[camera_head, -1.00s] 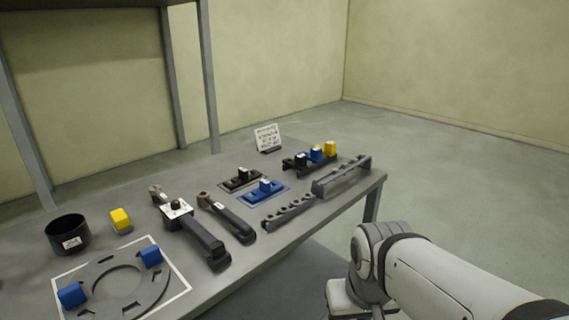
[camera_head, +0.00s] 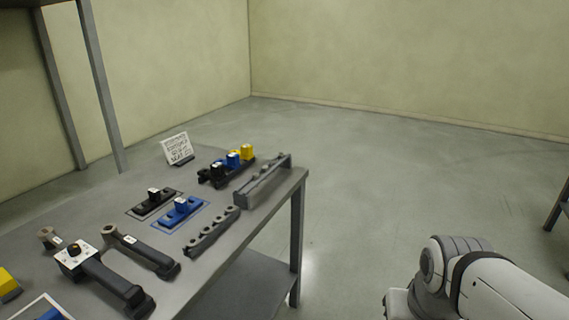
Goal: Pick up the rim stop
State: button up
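No part carries a readable name, so I cannot tell which one is the rim stop. A black piece with an upright knob (camera_head: 153,201) and a blue piece with an upright knob (camera_head: 181,211) lie in outlined areas on the grey table (camera_head: 232,239). A yellow block (camera_head: 8,285) is cut off at the left edge. Part of another blue block (camera_head: 53,314) shows at the bottom left. My arm shows at the lower right, off the table; my gripper is out of view.
Long-handled tools (camera_head: 105,279) lie at the table's front left. A notched grey bar (camera_head: 212,231), a raised grey rail (camera_head: 262,181) and a black rack (camera_head: 226,172) with black, blue and yellow knobs stand toward the right end. A sign (camera_head: 176,149) stands behind.

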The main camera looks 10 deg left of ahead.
aim_at(216, 172)
jog(key=z, duration=0.75)
jog(key=i, duration=2.2)
jog(key=u, duration=3.1)
jog(key=i, duration=0.95)
jog(key=u, duration=0.05)
